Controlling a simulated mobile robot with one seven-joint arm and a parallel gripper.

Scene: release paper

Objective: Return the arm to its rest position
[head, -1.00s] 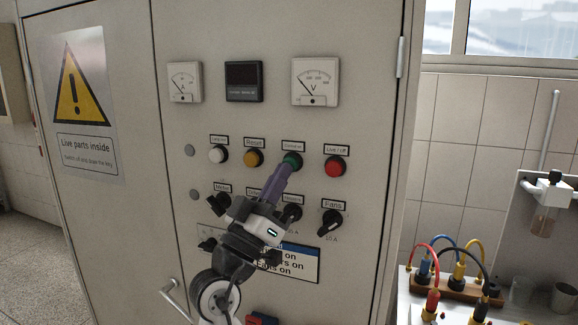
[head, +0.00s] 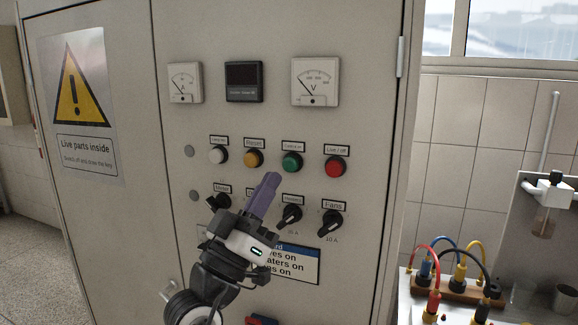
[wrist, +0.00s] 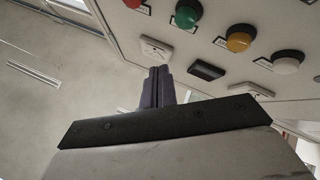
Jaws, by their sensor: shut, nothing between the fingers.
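My gripper (head: 264,194) is in front of the grey control cabinet (head: 365,110), with its purple fingers together and nothing between them. In the head view its tip is below the yellow button (head: 253,158) and lower left of the green button (head: 291,162), apart from both. It covers one knob of the lower row and part of the blue-and-white notice (head: 300,265). In the wrist view the closed fingers (wrist: 157,84) point toward the cabinet face, with the green button (wrist: 187,14) beyond them.
A white button (head: 218,155), a red button (head: 335,167) and knobs, among them the fans knob (head: 331,221), stick out from the panel. A cabinet handle is at lower left. At right a bench holds a wooden block (head: 455,291) with coloured cables.

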